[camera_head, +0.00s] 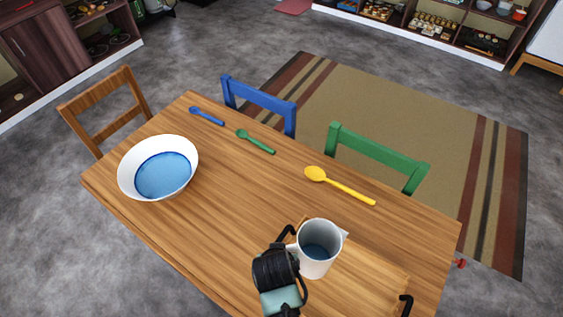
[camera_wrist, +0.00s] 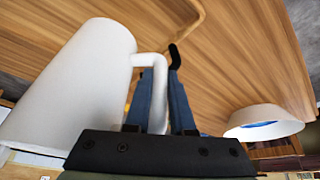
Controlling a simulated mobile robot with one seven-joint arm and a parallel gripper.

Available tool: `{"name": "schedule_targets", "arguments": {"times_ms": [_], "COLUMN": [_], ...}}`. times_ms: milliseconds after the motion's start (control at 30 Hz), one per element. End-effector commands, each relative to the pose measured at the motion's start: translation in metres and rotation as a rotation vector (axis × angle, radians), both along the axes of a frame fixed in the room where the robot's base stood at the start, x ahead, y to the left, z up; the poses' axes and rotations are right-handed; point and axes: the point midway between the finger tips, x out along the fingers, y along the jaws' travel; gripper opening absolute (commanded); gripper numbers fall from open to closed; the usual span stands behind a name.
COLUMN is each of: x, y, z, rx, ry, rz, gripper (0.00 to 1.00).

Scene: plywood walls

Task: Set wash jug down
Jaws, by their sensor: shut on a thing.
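The wash jug (camera_head: 318,246) is white with a blue inside and appears upright, near the front right of the wooden table. My gripper (camera_head: 293,262) is at the jug's left side, shut on its handle. In the wrist view the jug (camera_wrist: 75,85) fills the left, and its handle (camera_wrist: 158,90) passes between the fingers of my gripper (camera_wrist: 160,85). A wooden tray (camera_head: 372,275) with black handles lies under or beside the jug. I cannot tell whether the jug's base touches the tray.
A white basin with a blue inside (camera_head: 160,168) stands at the table's left; it also shows in the wrist view (camera_wrist: 262,122). Blue (camera_head: 207,116), green (camera_head: 256,141) and yellow (camera_head: 339,185) spoons lie along the far edge. The table's middle (camera_head: 235,205) is clear.

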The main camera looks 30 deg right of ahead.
Motion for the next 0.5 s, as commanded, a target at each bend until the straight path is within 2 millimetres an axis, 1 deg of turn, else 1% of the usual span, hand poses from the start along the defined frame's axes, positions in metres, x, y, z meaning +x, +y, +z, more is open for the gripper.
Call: {"name": "schedule_targets", "arguments": {"times_ms": [67, 300, 400, 500], "x": [0.001, 0.000, 0.001, 0.001], "y": [0.000, 0.000, 0.000, 0.000], "z": [-0.005, -0.038, -0.043, -0.044], "rx": [-0.001, 0.000, -0.001, -0.001], "ry": [-0.002, -0.001, -0.003, -0.004], "rz": [0.000, -0.001, -0.001, 0.000], "gripper": [0.00, 0.00, 0.00, 0.00]}}
